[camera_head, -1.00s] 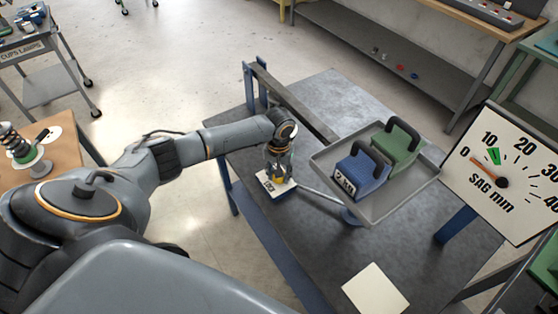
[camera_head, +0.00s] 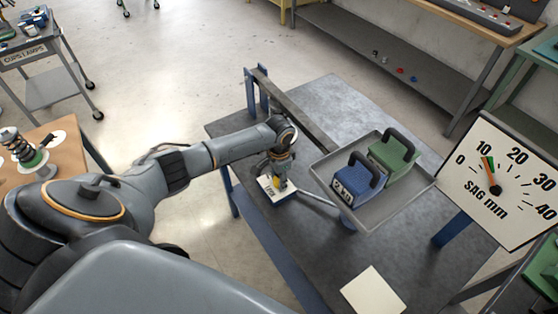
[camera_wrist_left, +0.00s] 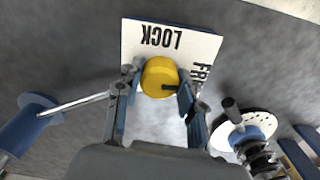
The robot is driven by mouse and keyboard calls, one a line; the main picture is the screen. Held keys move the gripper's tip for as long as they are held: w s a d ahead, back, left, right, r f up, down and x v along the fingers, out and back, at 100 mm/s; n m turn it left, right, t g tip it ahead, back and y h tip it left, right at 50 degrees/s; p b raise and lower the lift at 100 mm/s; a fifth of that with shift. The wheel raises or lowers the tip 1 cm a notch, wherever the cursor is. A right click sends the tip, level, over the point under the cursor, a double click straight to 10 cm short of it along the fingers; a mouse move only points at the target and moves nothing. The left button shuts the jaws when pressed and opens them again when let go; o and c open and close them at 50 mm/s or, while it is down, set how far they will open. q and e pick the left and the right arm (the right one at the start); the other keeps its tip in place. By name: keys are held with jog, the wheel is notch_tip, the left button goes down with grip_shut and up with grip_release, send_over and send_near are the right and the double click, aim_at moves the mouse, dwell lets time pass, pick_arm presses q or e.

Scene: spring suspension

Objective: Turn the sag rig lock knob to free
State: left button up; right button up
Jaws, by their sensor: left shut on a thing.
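The yellow lock knob (camera_wrist_left: 157,72) sits on a white plate (camera_wrist_left: 206,47) printed LOCK and FREE, both upside down or turned in the left wrist view. My left gripper (camera_wrist_left: 157,86) is shut on the knob, one finger on each side. The knob's dark mark points right, towards the FREE lettering, which is partly hidden by a finger. In the head view the left gripper (camera_head: 279,175) is above the plate (camera_head: 266,187) on the dark bench. The SAG mm dial (camera_head: 500,180) has its needle near 10, at the green band. My right gripper is not in view.
A grey tray (camera_head: 368,219) with a blue weight (camera_head: 355,186) and a green weight (camera_head: 392,157) stands right of the plate. A thin rod (camera_head: 317,201) runs between them. A coil spring (camera_wrist_left: 262,160) shows beside the gripper.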

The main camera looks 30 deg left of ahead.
pick_arm(q)
jog(key=shift+m, duration=0.5)
jog(key=o, duration=1.2)
notch_tip(320, 180, up, 12)
dwell(0.4)
